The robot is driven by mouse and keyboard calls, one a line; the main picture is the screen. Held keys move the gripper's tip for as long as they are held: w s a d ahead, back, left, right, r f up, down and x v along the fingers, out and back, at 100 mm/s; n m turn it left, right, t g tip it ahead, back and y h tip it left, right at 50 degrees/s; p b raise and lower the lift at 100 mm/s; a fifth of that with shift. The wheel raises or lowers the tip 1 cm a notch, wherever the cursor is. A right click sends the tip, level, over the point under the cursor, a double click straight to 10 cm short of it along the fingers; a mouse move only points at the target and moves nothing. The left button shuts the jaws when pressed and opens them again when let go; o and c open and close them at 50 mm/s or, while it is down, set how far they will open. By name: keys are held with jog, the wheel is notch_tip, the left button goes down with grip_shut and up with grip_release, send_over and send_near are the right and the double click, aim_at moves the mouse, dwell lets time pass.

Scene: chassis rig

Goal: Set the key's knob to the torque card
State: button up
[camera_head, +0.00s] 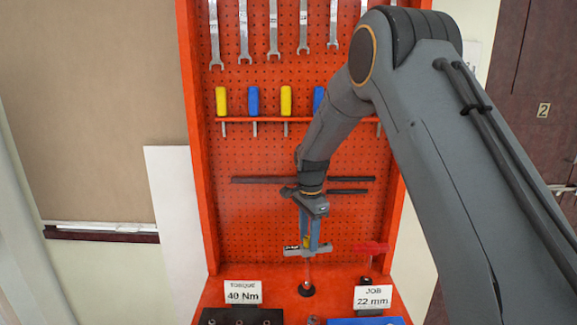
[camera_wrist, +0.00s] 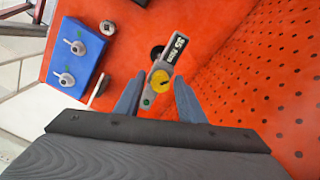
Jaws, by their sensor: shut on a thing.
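My gripper (camera_head: 308,238) is shut on a grey key (camera_head: 296,250), held above the red bench in front of the pegboard. In the wrist view the key (camera_wrist: 172,62) lies between my two fingers (camera_wrist: 158,100). It has a round yellow knob (camera_wrist: 160,81) with a small dark mark, green dots and a dark label whose number I cannot read surely. The knob's setting is too small to tell. The torque card (camera_head: 243,292) reads 40 Nm and stands at the bench's left.
A job card (camera_head: 373,297) reading 22 mm stands at the right, near a red-handled tool (camera_head: 370,248). A blue block (camera_wrist: 75,55) carries two metal pieces. Wrenches (camera_head: 244,35) and screwdrivers (camera_head: 253,100) hang behind.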

jog(key=m, duration=0.4)
jog(key=shift+p, duration=0.35)
jog(key=shift+c, duration=0.9)
jog(key=m, duration=0.3)
jog(key=shift+p, duration=0.3)
jog(key=shift+o, duration=0.3)
jog(key=shift+m, duration=0.6)
jog(key=o, duration=0.4)
jog(key=n, duration=0.8)
jog(key=shift+n, duration=0.4)
